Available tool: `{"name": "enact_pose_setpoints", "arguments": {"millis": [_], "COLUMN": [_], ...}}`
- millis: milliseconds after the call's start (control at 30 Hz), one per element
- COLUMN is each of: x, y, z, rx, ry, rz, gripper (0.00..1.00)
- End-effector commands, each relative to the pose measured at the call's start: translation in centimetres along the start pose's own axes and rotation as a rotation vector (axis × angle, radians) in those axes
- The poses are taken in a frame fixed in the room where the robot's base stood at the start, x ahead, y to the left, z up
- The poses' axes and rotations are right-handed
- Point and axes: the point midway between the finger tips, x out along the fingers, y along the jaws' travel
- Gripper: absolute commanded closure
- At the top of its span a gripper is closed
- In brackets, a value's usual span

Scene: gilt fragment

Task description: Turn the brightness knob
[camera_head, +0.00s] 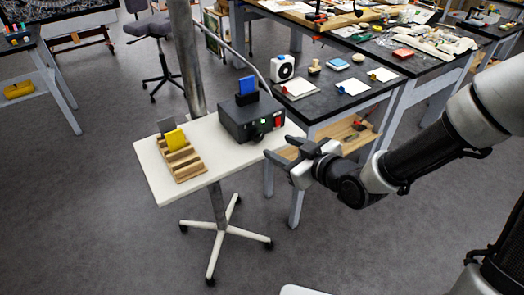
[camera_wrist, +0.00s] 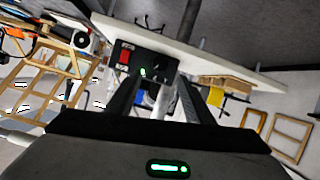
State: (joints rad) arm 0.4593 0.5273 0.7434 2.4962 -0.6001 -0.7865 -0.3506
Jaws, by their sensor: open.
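A black box device (camera_head: 250,117) stands on a white wheeled table, with a blue card (camera_head: 247,86) upright on top. Its front face has a red switch (camera_head: 278,122), a small green light and a dark round shape that looks like the knob (camera_head: 257,136). My gripper (camera_head: 281,150) is open and empty, in front of the box's right side and apart from it. In the wrist view the box (camera_wrist: 160,65) lies beyond the open fingers (camera_wrist: 158,88), with its red switch (camera_wrist: 124,57) and green light visible. I cannot make out the knob clearly there.
A wooden slotted rack (camera_head: 182,163) with a yellow and a grey card stands left on the white table (camera_head: 215,155). A metal pole (camera_head: 187,60) rises behind. A dark workbench (camera_head: 330,103) with several small items is close on the right. The floor in front is clear.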

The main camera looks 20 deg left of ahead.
Motion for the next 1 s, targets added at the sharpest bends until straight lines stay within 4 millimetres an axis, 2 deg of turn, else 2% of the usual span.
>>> {"name": "enact_pose_setpoints", "arguments": {"millis": [33, 200, 400, 600, 900, 1000], "x": [1.5, 5.2, 8.6, 10.1, 10.2, 10.2], "y": [-0.3, -0.3, -0.2, -0.1, -0.1, -0.1], "z": [0.4, 0.3, 0.1, -0.1, -0.2, -0.2], "rx": [0.0, 0.002, 0.002, 0.002, 0.002, 0.002], "ry": [0.004, 0.004, 0.003, 0.002, 0.001, 0.001], "rz": [-0.005, -0.005, -0.004, -0.003, -0.002, -0.003], "gripper": [0.53, 0.53, 0.53, 0.53, 0.53, 0.68]}}
